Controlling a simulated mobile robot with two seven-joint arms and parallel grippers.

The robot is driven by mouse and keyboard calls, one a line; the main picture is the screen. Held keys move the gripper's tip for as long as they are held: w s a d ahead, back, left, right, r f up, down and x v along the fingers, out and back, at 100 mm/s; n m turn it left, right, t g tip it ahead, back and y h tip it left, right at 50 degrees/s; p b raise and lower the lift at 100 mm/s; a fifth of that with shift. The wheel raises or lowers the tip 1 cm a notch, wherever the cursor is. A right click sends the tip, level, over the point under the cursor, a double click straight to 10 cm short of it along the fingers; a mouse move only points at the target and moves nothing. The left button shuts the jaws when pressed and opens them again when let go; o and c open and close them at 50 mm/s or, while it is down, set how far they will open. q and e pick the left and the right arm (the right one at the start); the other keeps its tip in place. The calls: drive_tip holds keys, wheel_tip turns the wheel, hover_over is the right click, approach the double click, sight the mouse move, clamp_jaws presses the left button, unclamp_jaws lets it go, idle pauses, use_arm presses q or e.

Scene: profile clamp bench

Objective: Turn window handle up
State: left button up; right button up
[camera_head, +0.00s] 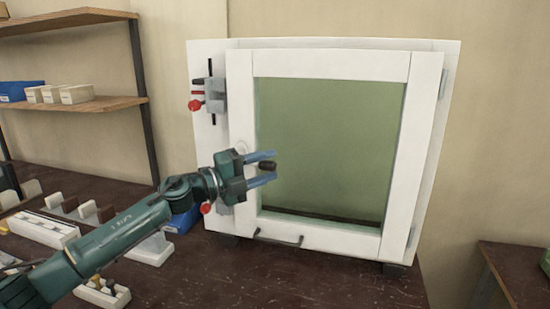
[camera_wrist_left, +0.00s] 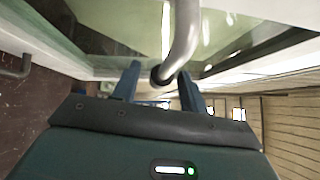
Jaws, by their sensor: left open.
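The window (camera_head: 330,150) has a white frame and a greenish pane, and it stands upright on the dark bench. My left gripper (camera_head: 266,168) is in front of the left side of its frame, with its two blue fingers apart. A dark piece shows between the fingers. In the left wrist view, a curved grey metal handle (camera_wrist_left: 186,38) comes down from the top, and its dark end lies between the open fingers (camera_wrist_left: 160,82). I cannot tell whether the fingers touch it. The gripper hides most of the handle in the head view. My right gripper is not in view.
A red-knobbed clamp (camera_head: 210,95) sits on the upper left of the outer frame. A dark bar handle (camera_head: 278,239) is on the bottom rail. White blocks and fixtures (camera_head: 42,229) crowd the bench at left. The bench in front of the window (camera_head: 310,285) is clear.

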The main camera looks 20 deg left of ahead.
use_arm(q)
drive_tip(key=shift+x, duration=1.4)
drive_tip(key=shift+c, duration=0.2)
clamp_jaws()
